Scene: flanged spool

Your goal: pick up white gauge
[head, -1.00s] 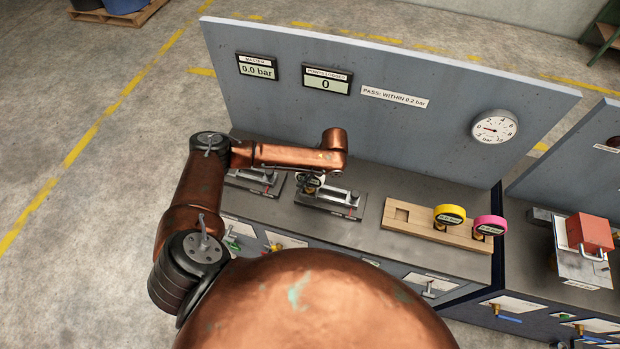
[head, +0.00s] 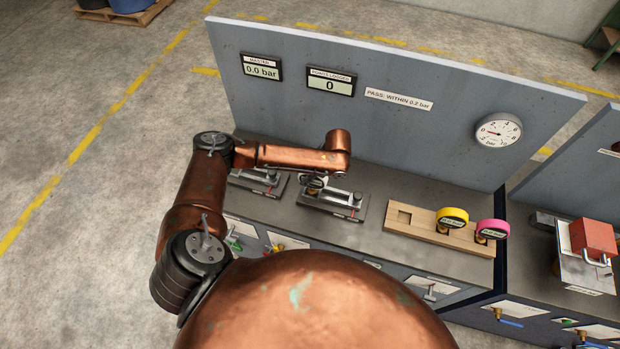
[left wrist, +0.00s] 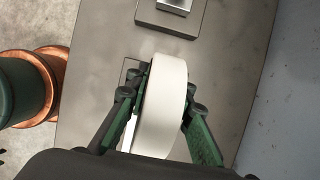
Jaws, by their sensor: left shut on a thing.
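The white gauge (left wrist: 163,110) shows in the left wrist view as a round, thick white body seen edge-on. My left gripper (left wrist: 167,84) has its green and dark fingers on both sides of it, shut on it. In the head view my left gripper (head: 313,182) is partly hidden under the copper wrist, close to the middle bench fixture. The white gauge cannot be made out there. From these frames I cannot tell whether it is clear of the surface below. My right gripper is not in view.
A metal fixture (head: 333,203) stands on the grey bench under my wrist, with another (head: 258,180) to its left. A wooden rack (head: 425,231) at right holds a yellow gauge (head: 453,217) and a pink gauge (head: 491,231); its left square recess is empty. A panel (head: 420,130) stands behind.

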